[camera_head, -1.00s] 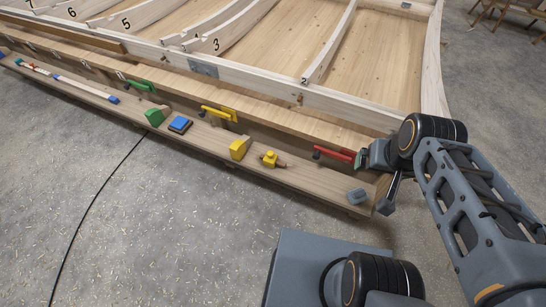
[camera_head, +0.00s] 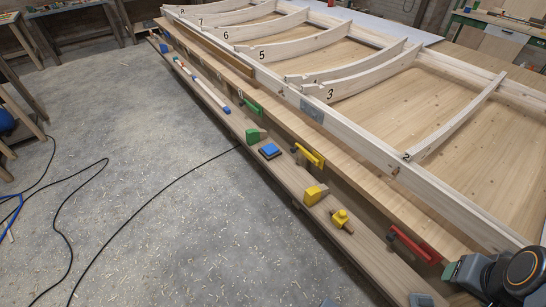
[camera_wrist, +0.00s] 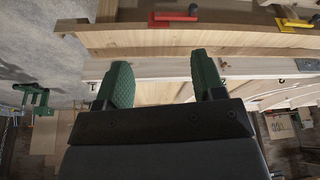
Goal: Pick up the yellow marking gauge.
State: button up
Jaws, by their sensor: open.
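The yellow marking gauge (camera_head: 341,218) lies on the narrow wooden shelf (camera_head: 285,180) along the side of the long frame in the head view. It has a yellow body with a knob and a wooden stem. My gripper (camera_wrist: 160,62) is open and empty in the wrist view, its two green fingers spread apart. In the head view only part of it shows at the lower right, right of the gauge and apart from it. I cannot make out the gauge in the wrist view.
Next to the gauge are a yellow block (camera_head: 315,194), a yellow clamp (camera_head: 308,156) and a red clamp (camera_head: 414,243); a grey block (camera_head: 421,299) lies nearer. Blue and green pieces are farther along.

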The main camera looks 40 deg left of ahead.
aim_at(340, 220)
jog(key=u, duration=1.6)
jog(key=k, duration=0.5)
jog(key=z, duration=0.5)
jog(key=i, duration=0.5)
jog(key=u, duration=1.65)
jog(key=i, duration=1.9)
jog(key=u, duration=0.05)
